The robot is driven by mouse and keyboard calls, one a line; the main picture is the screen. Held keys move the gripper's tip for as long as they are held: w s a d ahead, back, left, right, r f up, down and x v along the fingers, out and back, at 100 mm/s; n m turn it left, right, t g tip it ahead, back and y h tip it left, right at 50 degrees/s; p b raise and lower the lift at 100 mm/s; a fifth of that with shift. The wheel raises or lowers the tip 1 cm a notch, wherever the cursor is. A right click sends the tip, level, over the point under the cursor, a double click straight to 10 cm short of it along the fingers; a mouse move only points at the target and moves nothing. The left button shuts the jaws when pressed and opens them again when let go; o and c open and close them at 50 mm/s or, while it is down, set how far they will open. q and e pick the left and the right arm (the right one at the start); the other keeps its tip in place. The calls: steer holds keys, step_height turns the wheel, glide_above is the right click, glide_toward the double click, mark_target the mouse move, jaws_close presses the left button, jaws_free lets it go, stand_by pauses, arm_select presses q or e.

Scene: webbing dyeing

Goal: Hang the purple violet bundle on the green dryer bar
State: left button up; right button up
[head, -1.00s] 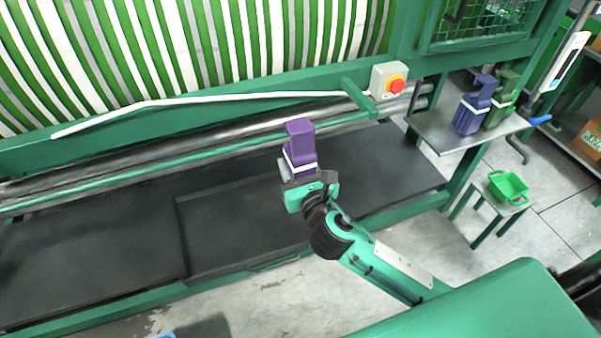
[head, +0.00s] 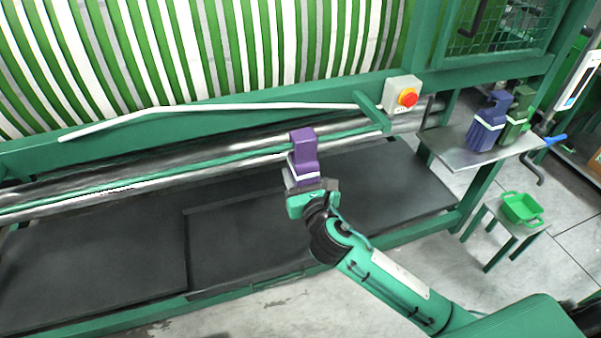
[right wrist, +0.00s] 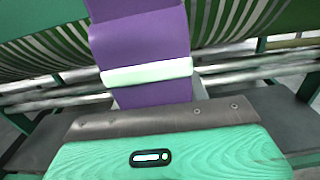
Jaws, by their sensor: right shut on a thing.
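The purple bundle (head: 304,150) stands upright in my right gripper (head: 305,183), with a white band around its lower part. In the right wrist view the purple bundle (right wrist: 145,45) and its white band fill the upper middle. My right gripper is shut on it; the fingertips are mostly hidden behind the bundle and wrist. The green dryer bar (head: 230,160) runs along the front of the machine beside the metal rollers. The bundle overlaps the bar in the head view; I cannot tell whether they touch. My left gripper is not in view.
A red stop button (head: 407,97) sits on a grey box at the right end of the machine. A metal shelf (head: 455,154) holds a blue bundle (head: 487,122) and a green bundle (head: 517,116). A green basket (head: 522,208) stands on a stool. A dark platform (head: 90,255) lies below the rollers.

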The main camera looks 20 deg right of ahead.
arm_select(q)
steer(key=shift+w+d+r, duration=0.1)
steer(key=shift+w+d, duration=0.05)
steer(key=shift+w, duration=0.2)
arm_select(e)
steer(key=o, duration=1.2)
steer(key=shift+c, duration=0.2)
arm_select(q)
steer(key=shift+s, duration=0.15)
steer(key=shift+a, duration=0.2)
arm_select(e)
steer(key=shift+s+f, duration=0.1)
steer(key=shift+s, duration=0.05)
